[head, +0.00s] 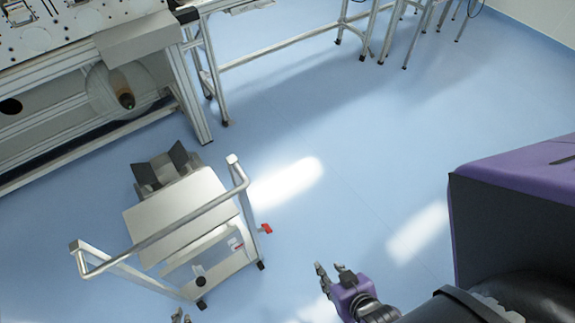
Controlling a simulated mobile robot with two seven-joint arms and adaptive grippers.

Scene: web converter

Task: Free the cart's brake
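The cart (180,213) stands on the blue floor at lower left, with a flat metal top and a tubular push handle (165,230) facing me. A small red lever (266,229), which looks like the brake, sticks out at the cart's right side, low near a caster. My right gripper (330,268) is open and empty, below and to the right of the red lever, apart from it. Only the fingertips of my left gripper (182,317) show at the bottom edge, near the cart's front; the rest is out of frame.
A large metal-framed machine (90,100) with a roll stands behind the cart at upper left. Metal-legged tables (290,55) stand at the back. The blue floor (350,150) to the right of the cart is clear.

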